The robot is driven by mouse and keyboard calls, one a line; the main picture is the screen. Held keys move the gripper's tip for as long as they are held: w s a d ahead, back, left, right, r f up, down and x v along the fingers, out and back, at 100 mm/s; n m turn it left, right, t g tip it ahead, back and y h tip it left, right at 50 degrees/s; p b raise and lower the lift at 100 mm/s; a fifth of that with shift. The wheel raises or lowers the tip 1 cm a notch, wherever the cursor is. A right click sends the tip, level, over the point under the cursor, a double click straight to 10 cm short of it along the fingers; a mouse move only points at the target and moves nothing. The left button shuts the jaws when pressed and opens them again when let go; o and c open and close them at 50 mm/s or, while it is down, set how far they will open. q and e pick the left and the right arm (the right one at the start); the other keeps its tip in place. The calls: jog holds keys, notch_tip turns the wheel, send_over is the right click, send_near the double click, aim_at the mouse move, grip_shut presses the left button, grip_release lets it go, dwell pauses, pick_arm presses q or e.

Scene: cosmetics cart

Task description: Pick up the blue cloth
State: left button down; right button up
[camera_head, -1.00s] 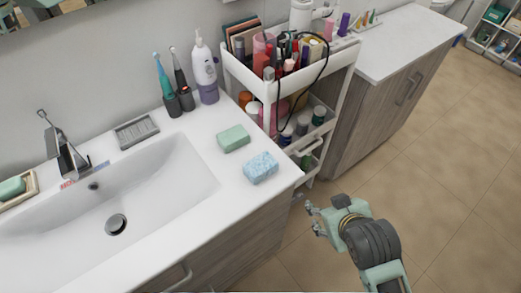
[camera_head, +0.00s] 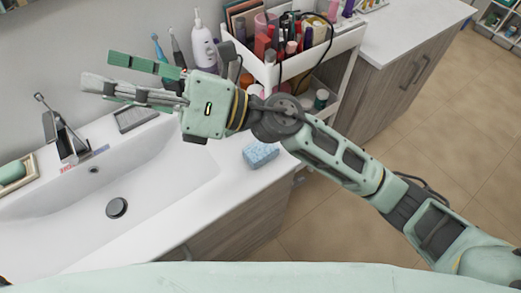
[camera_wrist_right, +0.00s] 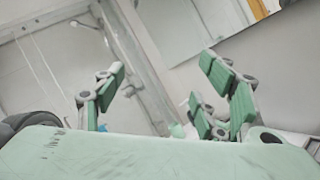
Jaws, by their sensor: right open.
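The blue cloth (camera_head: 260,153), a small speckled light-blue block shape, lies on the white counter right of the sink basin, near the counter's front corner. My right gripper (camera_head: 105,73) is open and empty, raised over the sink side and pointing left. It is well left of the blue cloth and apart from it. My right forearm passes just above and behind the cloth in the head view. In the right wrist view the open fingers (camera_wrist_right: 162,75) face a wall and mirror, and the cloth is not seen there. My left gripper is out of view.
The sink basin (camera_head: 150,190) and faucet (camera_head: 62,135) are at left. A white cart (camera_head: 345,45) full of cosmetics stands right of the counter. My right arm hides the green block's former place.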

jog(key=s+a+f+n+g+h, duration=0.2)
jog(key=s+f+n+g+h, duration=0.2)
jog(key=f+n, duration=0.2)
jog(key=n+t+h, duration=0.5)
jog(key=n+h, duration=0.3)
jog(key=h, duration=1)
send_over(261, 148)
jog(key=f, duration=1.9)
jog(key=shift+w+d, duration=0.1)
jog(key=shift+d, duration=0.2)
jog(key=shift+d+f+n, duration=0.2)
jog(key=shift+f+n, duration=0.05)
jog(key=shift+n, duration=0.05)
jog(key=f+p, duration=0.1)
jog(key=f, duration=0.1)
jog(key=f+p, duration=0.1)
jog(key=f, duration=0.1)
jog(key=a+f+p, duration=0.1)
jog(key=f, duration=0.1)
jog(key=shift+f+p, duration=0.1)
jog(key=shift+p, duration=0.3)
jog(key=shift+f, duration=0.45)
jog(key=shift+c, duration=0.2)
